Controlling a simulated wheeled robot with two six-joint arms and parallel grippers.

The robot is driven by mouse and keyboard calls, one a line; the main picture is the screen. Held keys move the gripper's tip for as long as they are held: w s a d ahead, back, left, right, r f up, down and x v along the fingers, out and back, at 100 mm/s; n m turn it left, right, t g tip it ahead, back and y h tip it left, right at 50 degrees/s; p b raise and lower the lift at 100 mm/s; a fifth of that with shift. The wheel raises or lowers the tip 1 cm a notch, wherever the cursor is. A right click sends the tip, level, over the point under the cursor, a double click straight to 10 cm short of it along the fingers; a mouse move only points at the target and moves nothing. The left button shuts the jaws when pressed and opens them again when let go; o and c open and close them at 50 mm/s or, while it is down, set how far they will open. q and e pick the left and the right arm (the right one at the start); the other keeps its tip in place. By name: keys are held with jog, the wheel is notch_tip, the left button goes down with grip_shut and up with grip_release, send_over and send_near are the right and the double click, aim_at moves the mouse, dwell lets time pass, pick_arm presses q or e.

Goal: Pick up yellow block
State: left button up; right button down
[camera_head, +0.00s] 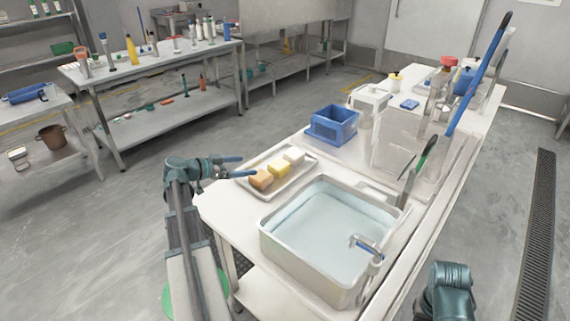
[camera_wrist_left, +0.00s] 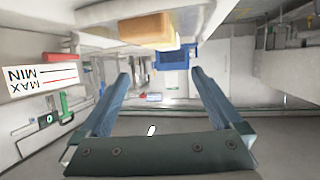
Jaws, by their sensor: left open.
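The yellow block (camera_head: 279,170) lies on a white tray (camera_head: 274,192) beside the sink. It sits between an orange-tan block (camera_head: 261,179) and a white block (camera_head: 293,156). My left gripper (camera_head: 248,166) is open and empty at the tray's left side, with its fingers pointing toward the blocks. In the left wrist view, the gripper (camera_wrist_left: 160,74) shows spread fingers with nothing between them. The orange-tan block (camera_wrist_left: 145,28) appears above the fingers there and partly hides what lies behind it. My right arm shows at the lower right of the head view, but its gripper is out of frame.
A water-filled sink (camera_head: 325,232) with a faucet (camera_head: 366,245) is in front of the tray. A blue crate (camera_head: 334,124) stands behind it. A green-handled tool (camera_head: 424,155) and a long blue-handled tool (camera_head: 478,75) rise at the right. Open floor lies left of the table.

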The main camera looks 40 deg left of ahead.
pick_arm(q)
jog(key=b, duration=0.3)
send_near(278, 163)
jog(key=shift+x, duration=0.9)
jog(key=shift+w+d, duration=0.2)
jog(key=shift+w, duration=0.25)
jog(key=shift+f+b+x, duration=0.15)
jog(key=shift+b+x, duration=0.45)
jog(key=shift+x, duration=0.7)
jog(key=shift+f+b+x, duration=0.1)
jog(key=shift+b+x, duration=0.45)
jog(key=shift+x, duration=0.8)
jog(key=shift+s, duration=0.15)
jog(key=c, duration=1.3)
jog(key=shift+r, duration=0.1)
notch_tip(278, 163, up, 10)
jog(key=p, duration=1)
jog(key=shift+c, duration=0.2)
